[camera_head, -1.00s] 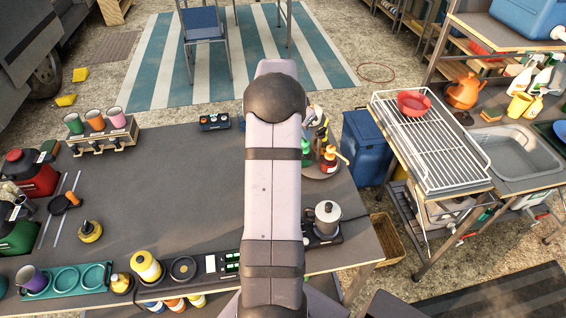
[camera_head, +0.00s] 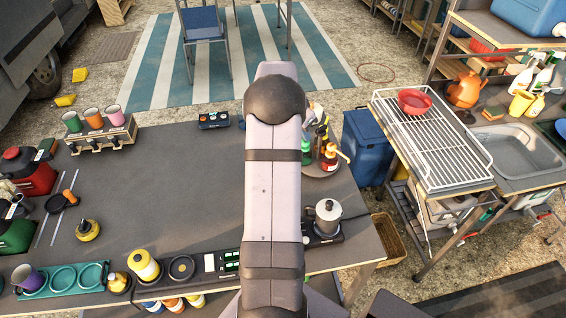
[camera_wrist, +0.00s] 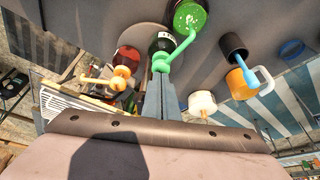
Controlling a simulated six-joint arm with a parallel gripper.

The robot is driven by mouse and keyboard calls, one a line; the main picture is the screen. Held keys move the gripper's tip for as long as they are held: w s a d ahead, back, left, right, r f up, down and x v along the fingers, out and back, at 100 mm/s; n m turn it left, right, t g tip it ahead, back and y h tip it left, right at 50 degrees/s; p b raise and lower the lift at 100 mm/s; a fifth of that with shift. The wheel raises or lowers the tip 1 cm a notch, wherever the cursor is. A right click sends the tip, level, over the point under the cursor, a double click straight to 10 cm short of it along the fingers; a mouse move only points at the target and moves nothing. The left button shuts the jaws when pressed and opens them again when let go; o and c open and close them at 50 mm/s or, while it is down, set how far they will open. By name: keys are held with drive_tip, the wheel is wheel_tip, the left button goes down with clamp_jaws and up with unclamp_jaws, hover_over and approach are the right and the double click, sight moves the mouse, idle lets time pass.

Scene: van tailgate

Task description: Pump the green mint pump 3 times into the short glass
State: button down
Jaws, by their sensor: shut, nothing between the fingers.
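In the wrist view, a green pump bottle (camera_wrist: 188,16) shows at the top, with a bright green spout (camera_wrist: 181,49) running down toward my gripper. My gripper (camera_wrist: 163,82) is shut and empty, its fingertips close to the spout's end; I cannot tell whether they touch. A dark bottle (camera_wrist: 160,44) is just beyond the fingertips. A red bottle with an orange pump (camera_wrist: 124,72) is to the left. In the head view, the green bottle (camera_head: 307,156) shows partly beside my arm, which hides most of this area. I cannot make out the short glass.
The red bottle with its orange pump (camera_head: 330,155) stands on a round tray (camera_head: 322,171) beside the green one. A metal pot (camera_head: 328,216) stands nearer the front edge. A cup rack (camera_head: 101,136) is at the far left. The table's middle-left is mostly clear.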

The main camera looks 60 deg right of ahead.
drive_tip(key=shift+f, duration=0.35)
drive_tip(key=shift+r, duration=0.1)
drive_tip(key=shift+r+p, duration=0.6)
drive_tip(key=shift+r, duration=0.45)
drive_tip(key=shift+r, duration=0.1)
drive_tip(key=shift+r+p, duration=1.2)
drive_tip(key=shift+r, duration=0.75)
